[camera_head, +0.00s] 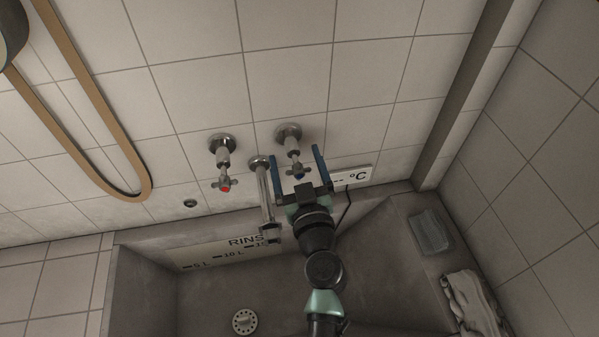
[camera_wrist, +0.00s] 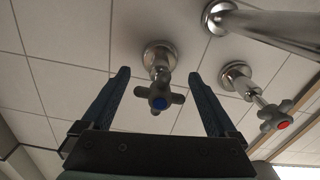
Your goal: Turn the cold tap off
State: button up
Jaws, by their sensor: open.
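The cold tap (camera_head: 292,158) is a wall-mounted metal tap with a cross handle and a blue centre. In the wrist view its handle (camera_wrist: 159,97) sits between my two blue fingers, with a gap on each side. My gripper (camera_head: 294,160) is open and points at the wall around the cold tap; the fingers also show in the wrist view (camera_wrist: 158,78). In the head view the gripper body partly hides the handle. I see no contact between fingers and handle.
The hot tap (camera_head: 224,170) with a red centre is to the left in the head view. The spout (camera_head: 265,195) runs down close beside my gripper.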

jog(key=s, duration=0.2)
jog(key=s+d+b, duration=0.1)
jog(key=s, duration=0.2)
jog(key=shift+s+d+f, duration=0.1)
jog(key=shift+s, duration=0.25)
jog(key=shift+s+d+b, duration=0.1)
jog(key=shift+s+b, duration=0.25)
jog(key=shift+s, duration=0.2)
notch_tip(320, 180, up, 26)
jog(key=n+t+y, duration=0.2)
jog(key=t, duration=0.2)
send_over(300, 175)
jog(key=s+a, duration=0.2)
jog(key=a, duration=0.1)
jog(key=s+r+m+t+h, duration=0.1)
jog(key=s+r, duration=0.3)
jog(key=r, duration=0.4)
jog(key=s+d+r+m+t+h, duration=0.1)
jog(key=s+r+m+t+h, duration=0.1)
jog(key=r, duration=0.6)
jog(key=s+d+r+m+t+h, duration=0.1)
jog(key=s+r+m+t+h, duration=0.1)
jog(key=s+r, duration=0.5)
jog(key=shift+r+m+t, duration=0.4)
jog(key=shift+r, duration=0.05)
jog(key=shift+d, duration=0.1)
